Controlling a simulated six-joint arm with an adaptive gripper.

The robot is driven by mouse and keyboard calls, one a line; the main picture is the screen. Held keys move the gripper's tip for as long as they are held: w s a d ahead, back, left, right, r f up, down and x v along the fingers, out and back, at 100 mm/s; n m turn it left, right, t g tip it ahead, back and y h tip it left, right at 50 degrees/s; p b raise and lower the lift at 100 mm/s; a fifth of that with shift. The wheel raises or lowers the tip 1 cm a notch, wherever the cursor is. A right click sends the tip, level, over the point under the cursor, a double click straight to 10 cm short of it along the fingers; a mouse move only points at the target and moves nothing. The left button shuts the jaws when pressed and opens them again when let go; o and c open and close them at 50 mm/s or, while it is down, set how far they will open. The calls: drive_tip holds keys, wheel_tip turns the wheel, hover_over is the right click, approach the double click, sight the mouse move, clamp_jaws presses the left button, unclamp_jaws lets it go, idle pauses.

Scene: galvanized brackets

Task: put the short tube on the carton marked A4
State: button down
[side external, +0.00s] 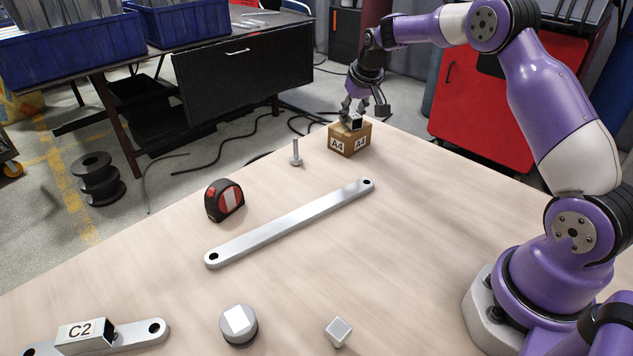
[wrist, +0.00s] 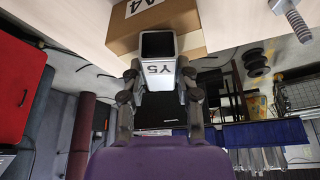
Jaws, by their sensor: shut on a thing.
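The short tube (side external: 354,122) is a small square metal piece with a dark open end. In the wrist view the tube (wrist: 160,70) carries the mark Y5. My gripper (side external: 352,113) is shut on it, with a finger on each side in the wrist view (wrist: 159,76). The carton marked A4 (side external: 348,142) is a small brown box at the table's far corner. The tube is at the carton's top face; whether its underside touches is hard to tell. The carton also shows behind the tube in the wrist view (wrist: 125,38).
A bolt (side external: 296,154) stands left of the carton. A long flat bar (side external: 290,222) and a tape measure (side external: 224,200) lie nearer. A C2-marked tube (side external: 88,336), a round part (side external: 238,326) and a small cube (side external: 338,331) are at the front. The table's right middle is clear.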

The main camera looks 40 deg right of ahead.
drive_tip(key=c, duration=0.6)
unclamp_jaws()
drive_tip(key=shift+f, duration=0.1)
drive_tip(key=v, duration=1.2)
drive_tip(key=s+a+r+n, duration=0.2)
drive_tip(key=s+a+r, duration=0.2)
drive_tip(key=s+a, duration=0.45)
drive_tip(key=s+a+f, duration=0.1)
drive_tip(key=s+a, duration=0.1)
drive_tip(key=s, duration=0.2)
drive_tip(key=s+a+f+n+t+y, duration=0.1)
drive_tip(key=s+a+f, duration=0.1)
drive_tip(key=s+a, duration=0.1)
drive_tip(key=s+a+f+n, duration=0.1)
drive_tip(key=s+a, duration=0.2)
drive_tip(key=s, duration=0.3)
drive_tip(key=shift+f+y, duration=0.3)
drive_tip(key=shift+y, duration=0.1)
